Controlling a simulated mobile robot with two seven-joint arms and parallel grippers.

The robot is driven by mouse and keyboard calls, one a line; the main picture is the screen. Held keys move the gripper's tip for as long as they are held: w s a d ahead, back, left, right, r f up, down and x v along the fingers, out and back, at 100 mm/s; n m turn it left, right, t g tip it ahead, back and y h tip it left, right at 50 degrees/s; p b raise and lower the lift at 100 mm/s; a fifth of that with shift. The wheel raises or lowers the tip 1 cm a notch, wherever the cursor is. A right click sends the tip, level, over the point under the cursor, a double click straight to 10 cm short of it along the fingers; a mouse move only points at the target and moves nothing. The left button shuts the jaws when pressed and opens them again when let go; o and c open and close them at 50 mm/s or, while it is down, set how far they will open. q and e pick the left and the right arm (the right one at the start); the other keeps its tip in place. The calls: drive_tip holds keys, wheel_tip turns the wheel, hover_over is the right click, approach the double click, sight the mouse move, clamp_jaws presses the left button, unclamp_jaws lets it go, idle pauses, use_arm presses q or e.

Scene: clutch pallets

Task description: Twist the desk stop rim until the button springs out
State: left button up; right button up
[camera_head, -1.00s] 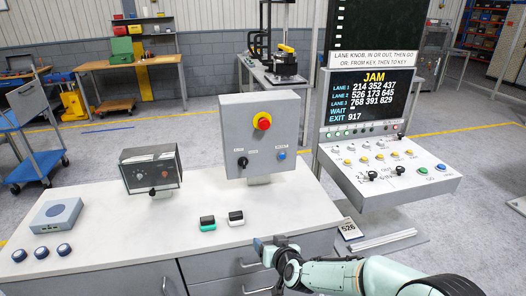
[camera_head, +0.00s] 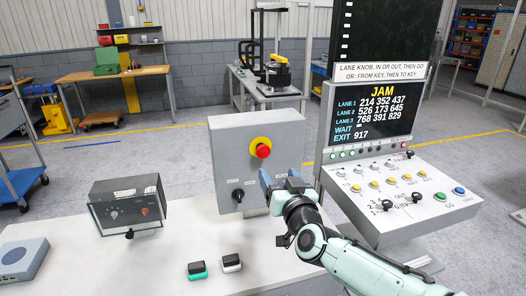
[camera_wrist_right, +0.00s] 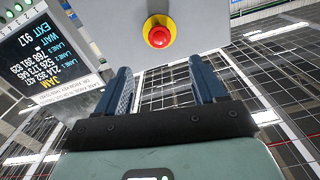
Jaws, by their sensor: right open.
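The desk stop is a red mushroom button (camera_head: 263,151) with a yellow rim (camera_head: 254,143), on the front of an upright grey box (camera_head: 228,160) on the desk. Its red cap stands in front of the yellow ring. My right gripper (camera_head: 278,180) is open and empty, just below and to the right of the stop, apart from it. In the right wrist view the red button (camera_wrist_right: 159,37) shows beyond the open fingers (camera_wrist_right: 162,85), near the top edge and between their lines. Whether the button is in or out is hard to tell. My left gripper is not in view.
A black selector knob (camera_head: 238,195) sits low on the same box. Right of it stands a sloped console (camera_head: 440,203) with knobs and buttons, under a screen (camera_head: 368,112) reading JAM. A small meter box (camera_head: 128,205) and two rocker switches (camera_head: 231,262) are on the desk.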

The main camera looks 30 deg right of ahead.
sight(264, 152)
drive_tip(key=p+x, duration=0.2)
drive_tip(key=x, duration=0.8)
drive_tip(key=shift+w+d+r+p, duration=0.1)
drive_tip(key=shift+w+d+p, duration=0.05)
drive_tip(key=shift+w+p, duration=0.2)
drive_tip(key=shift+w+d, duration=0.15)
drive_tip(key=shift+w, duration=0.35)
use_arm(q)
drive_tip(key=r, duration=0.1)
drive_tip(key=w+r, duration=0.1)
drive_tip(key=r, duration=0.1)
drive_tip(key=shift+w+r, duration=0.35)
use_arm(e)
drive_tip(key=c, duration=1.1)
